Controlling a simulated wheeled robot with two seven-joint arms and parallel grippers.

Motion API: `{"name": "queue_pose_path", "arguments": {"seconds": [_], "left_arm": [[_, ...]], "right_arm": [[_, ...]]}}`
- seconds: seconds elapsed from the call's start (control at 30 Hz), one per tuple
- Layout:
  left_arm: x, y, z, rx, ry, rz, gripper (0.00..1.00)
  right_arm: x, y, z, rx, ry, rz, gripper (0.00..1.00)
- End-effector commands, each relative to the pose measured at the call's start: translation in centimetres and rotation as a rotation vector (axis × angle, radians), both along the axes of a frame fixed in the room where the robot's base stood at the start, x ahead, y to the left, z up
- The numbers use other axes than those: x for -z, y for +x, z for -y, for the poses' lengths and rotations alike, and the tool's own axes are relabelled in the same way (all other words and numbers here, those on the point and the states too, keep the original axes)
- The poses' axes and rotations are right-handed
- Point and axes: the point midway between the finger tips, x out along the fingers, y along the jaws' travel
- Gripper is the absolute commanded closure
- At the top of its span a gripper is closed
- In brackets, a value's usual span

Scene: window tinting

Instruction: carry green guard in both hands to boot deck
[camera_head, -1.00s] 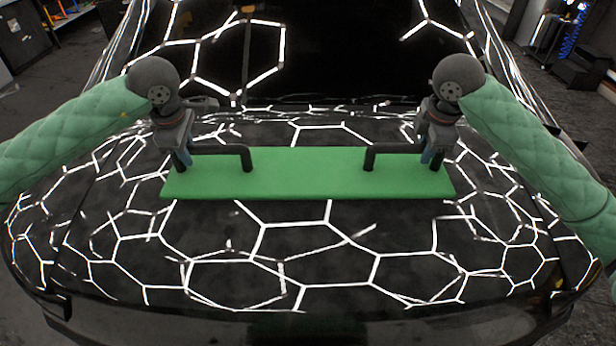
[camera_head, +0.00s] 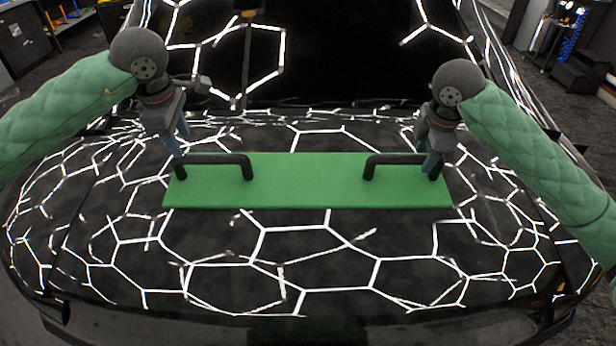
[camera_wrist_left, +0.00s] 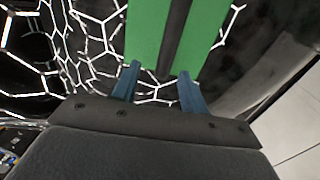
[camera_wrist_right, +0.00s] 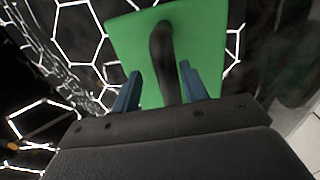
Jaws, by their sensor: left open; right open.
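The green guard (camera_head: 308,182) is a flat green board with two black bar handles, lying on the glossy black boot deck (camera_head: 310,240). My left gripper (camera_head: 182,148) is open, above and behind the left handle (camera_head: 215,158). In the left wrist view the dark handle (camera_wrist_left: 176,35) runs between the lines of the open blue fingers (camera_wrist_left: 158,85), a little beyond their tips. My right gripper (camera_head: 432,165) is open at the outer end of the right handle (camera_head: 400,159). In the right wrist view the handle (camera_wrist_right: 163,60) lies between the open fingers (camera_wrist_right: 160,75).
The dark rear window (camera_head: 320,60) rises behind the deck, with a thin upright wiper (camera_head: 246,60) at left of centre. White hexagonal light reflections cover the bodywork. The deck in front of the guard is bare. Dark equipment (camera_head: 580,65) stands at the back right.

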Motion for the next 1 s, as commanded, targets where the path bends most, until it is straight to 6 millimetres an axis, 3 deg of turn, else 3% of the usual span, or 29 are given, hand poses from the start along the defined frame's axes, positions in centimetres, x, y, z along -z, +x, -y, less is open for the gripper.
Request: {"name": "queue_pose_path", "arguments": {"seconds": [0.2,0.4,0.57,1.0], "left_arm": [[-3.7,-0.7,0.0,0.002,0.0,0.002,0.56],[-5.3,-1.0,0.0,0.001,0.0,0.001,0.56],[-5.5,-1.1,0.0,0.0,0.0,0.0,0.56],[-5.5,-1.1,0.0,0.0,0.0,0.0,0.56]], "right_arm": [[0.0,0.0,0.0,0.0,0.0,0.0,0.56],[0.0,0.0,0.0,0.0,0.0,0.0,0.56],[-0.8,-0.1,0.0,-0.001,0.0,0.001,0.56],[-6.5,-1.2,0.0,-0.001,-0.001,0.003,0.56]]}}
